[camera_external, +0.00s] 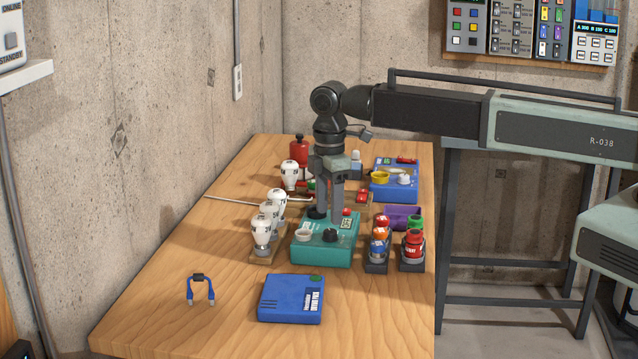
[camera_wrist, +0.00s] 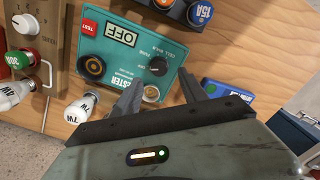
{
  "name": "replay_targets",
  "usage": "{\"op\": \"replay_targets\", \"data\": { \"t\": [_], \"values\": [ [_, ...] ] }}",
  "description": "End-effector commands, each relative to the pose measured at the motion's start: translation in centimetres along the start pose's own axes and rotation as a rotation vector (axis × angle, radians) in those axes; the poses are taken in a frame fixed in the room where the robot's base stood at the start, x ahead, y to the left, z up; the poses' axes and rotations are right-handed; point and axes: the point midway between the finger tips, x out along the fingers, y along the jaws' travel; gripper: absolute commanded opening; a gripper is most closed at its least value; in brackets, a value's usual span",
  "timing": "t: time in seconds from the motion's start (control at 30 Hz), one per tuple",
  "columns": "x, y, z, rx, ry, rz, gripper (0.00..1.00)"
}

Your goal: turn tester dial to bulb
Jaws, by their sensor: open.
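The teal tester (camera_external: 323,254) stands on the wooden table, below my gripper (camera_external: 328,214), which points straight down over it. In the wrist view the tester (camera_wrist: 120,45) shows a black dial (camera_wrist: 157,66), with the words OFF, CELL, BULB and FUSE lettered around it. Its window (camera_wrist: 121,34) reads OFF. A red TEST button (camera_wrist: 89,28) and a black round socket (camera_wrist: 95,67) are on the same face. In the wrist view my gripper (camera_wrist: 160,84) is open, with its fingertips apart near the dial's side. I cannot tell how high they are above the dial.
White bulbs (camera_external: 263,230) stand in a wooden holder left of the tester. Fuses (camera_external: 413,246) in dark holders stand to its right. A blue box (camera_external: 291,298) lies in front. A blue unit (camera_external: 396,181) stands behind. The table's front left is mostly clear.

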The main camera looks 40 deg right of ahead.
Motion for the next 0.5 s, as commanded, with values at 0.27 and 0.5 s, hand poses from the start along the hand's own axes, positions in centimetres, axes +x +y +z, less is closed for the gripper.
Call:
{"op": "replay_targets", "data": {
  "t": [0.27, 0.5],
  "values": [
    [4.8, 0.0, 0.0, 0.001, 0.000, 0.000, 0.50],
    [4.6, 0.0, 0.1, 0.002, 0.000, 0.000, 0.50]
  ]
}}
